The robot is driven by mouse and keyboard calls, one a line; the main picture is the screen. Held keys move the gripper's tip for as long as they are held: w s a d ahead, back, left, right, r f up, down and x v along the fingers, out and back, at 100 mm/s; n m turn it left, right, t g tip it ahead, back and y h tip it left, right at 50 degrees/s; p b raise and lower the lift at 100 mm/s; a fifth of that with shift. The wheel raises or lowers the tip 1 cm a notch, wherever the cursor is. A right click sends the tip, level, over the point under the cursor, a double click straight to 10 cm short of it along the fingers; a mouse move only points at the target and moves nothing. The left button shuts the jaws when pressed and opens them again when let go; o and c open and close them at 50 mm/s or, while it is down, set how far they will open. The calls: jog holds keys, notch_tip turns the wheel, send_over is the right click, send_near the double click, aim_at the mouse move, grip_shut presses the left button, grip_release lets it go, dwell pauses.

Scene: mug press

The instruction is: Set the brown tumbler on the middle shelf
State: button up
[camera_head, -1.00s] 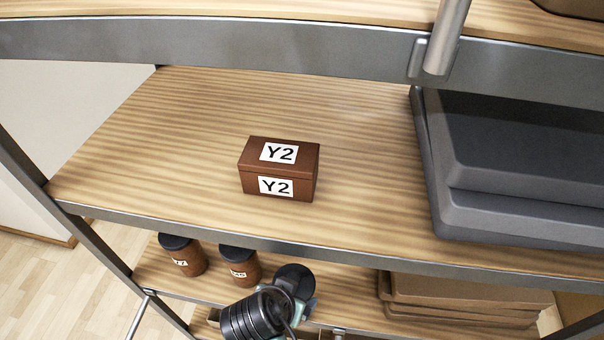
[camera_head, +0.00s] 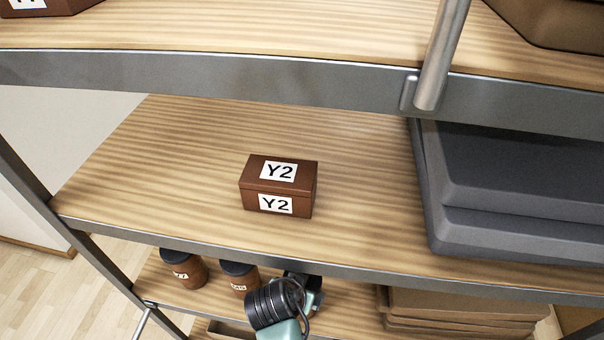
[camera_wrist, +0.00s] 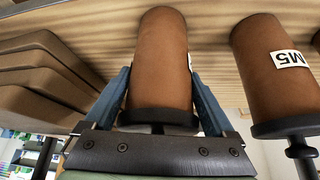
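A brown tumbler (camera_wrist: 160,62) with a black lid stands between the two blue fingers of my gripper (camera_wrist: 158,85) in the wrist view. Each finger lies right along a side of it, but whether they press on it is unclear. Only a sliver of its label shows. In the head view my gripper (camera_head: 304,298) is low, in front of the lower shelf (camera_head: 345,300), and hides this tumbler. The shelf with the Y2 box, the middle one (camera_head: 370,190) of those in view, has bare wood around that box.
A brown Y2 box (camera_head: 278,184) and a grey stacked bin (camera_head: 520,205) are on the middle shelf. Two brown lidded tumblers (camera_head: 183,270) (camera_head: 238,279) stand left of my gripper. Brown trays (camera_head: 455,312) are stacked to its right. A metal shelf edge (camera_head: 200,245) runs above.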

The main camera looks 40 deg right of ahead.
jog(key=shift+o, duration=0.4)
jog(key=b+v, duration=0.1)
jog(key=v, duration=1.1)
jog(key=shift+r, duration=0.2)
